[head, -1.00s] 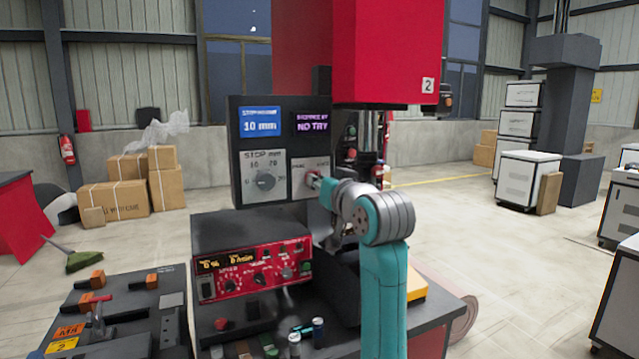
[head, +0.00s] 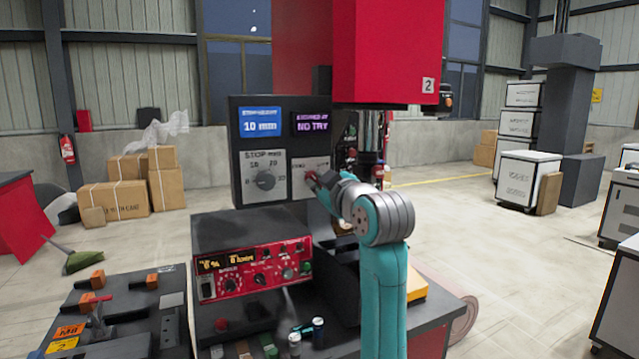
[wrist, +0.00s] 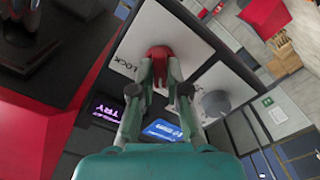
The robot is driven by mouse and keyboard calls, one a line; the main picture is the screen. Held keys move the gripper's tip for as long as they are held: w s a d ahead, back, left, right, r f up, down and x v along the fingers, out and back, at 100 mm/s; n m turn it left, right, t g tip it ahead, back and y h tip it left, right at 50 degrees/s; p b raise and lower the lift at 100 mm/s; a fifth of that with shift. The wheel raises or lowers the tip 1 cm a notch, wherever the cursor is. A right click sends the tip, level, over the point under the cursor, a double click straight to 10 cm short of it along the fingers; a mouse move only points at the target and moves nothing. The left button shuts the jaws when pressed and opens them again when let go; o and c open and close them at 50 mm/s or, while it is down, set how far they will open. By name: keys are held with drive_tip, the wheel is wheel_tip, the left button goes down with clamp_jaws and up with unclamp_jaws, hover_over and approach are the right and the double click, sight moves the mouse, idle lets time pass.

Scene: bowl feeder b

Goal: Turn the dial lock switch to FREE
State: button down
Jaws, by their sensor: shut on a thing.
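The dial lock switch is a red knob (wrist: 159,52) on a light plate, with the word LOCK printed beside it in the wrist view. My gripper (wrist: 160,72) is shut on this knob, one finger on each side. In the head view, my gripper (head: 316,183) reaches the switch plate (head: 299,186), right of the STOP dial, and largely covers the knob. The other label is too unclear to read, and I cannot tell which position the knob points to.
The grey STOP mm dial (head: 265,180) is close on the left; it also shows in the wrist view (wrist: 216,103). Blue and purple displays (head: 261,122) sit above. A red control box (head: 253,270) stands below, and a red machine head (head: 385,50) hangs above right.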

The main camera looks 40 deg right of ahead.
drive_tip(key=shift+n, duration=0.6)
drive_tip(key=c, duration=1.2)
unclamp_jaws()
drive_tip(key=shift+o, duration=0.2)
drive_tip(key=v, duration=1.2)
